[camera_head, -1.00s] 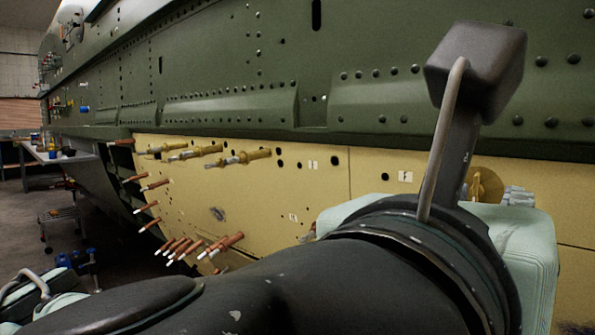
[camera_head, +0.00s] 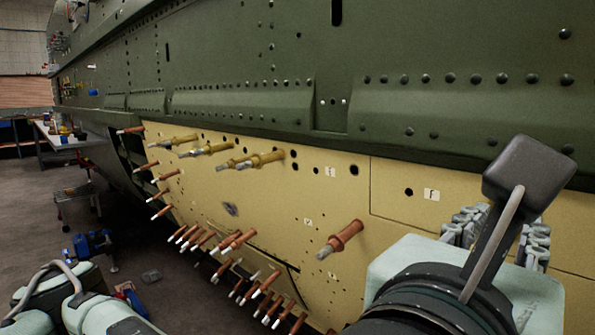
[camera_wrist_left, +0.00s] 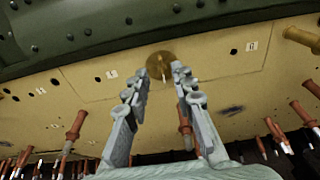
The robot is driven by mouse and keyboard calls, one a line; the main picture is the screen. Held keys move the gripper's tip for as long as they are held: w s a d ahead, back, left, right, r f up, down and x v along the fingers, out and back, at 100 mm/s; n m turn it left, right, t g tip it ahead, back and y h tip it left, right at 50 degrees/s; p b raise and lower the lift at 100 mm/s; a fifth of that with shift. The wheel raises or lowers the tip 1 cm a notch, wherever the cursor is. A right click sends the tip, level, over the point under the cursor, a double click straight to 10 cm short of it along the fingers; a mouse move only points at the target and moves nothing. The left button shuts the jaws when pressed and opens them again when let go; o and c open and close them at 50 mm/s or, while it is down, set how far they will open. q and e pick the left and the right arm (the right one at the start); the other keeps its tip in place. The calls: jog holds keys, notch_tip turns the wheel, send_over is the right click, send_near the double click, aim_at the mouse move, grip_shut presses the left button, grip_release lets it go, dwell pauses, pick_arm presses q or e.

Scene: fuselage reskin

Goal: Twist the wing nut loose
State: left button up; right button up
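The wing nut (camera_wrist_left: 160,66) is a round brass piece with a narrow raised tab, set on the yellow panel (camera_wrist_left: 205,72) near its upper edge. My left gripper (camera_wrist_left: 160,77) is open and empty. Its two grey jointed fingers point at the panel, one on each side of the wing nut in the picture. The tips look short of it; I cannot tell the exact gap. In the head view my left gripper (camera_head: 498,234) is at the right, partly behind its own wrist, and the wing nut is hidden there. My right gripper is not in view.
Several copper-coloured pins (camera_head: 345,238) and brass pins (camera_head: 258,160) stick out of the panel left of my gripper. The green riveted skin (camera_head: 420,105) overhangs above. A workbench (camera_head: 60,137) stands far left. The floor at left has a blue item (camera_head: 92,243).

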pick_arm(q)
jog(key=x, duration=0.5)
jog(key=shift+w+d, duration=0.1)
jog(key=shift+d, duration=0.05)
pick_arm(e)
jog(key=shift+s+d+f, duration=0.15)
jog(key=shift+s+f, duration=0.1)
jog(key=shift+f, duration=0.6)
pick_arm(q)
jog(key=shift+c, duration=0.2)
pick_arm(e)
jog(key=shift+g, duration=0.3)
pick_arm(q)
grip_shut()
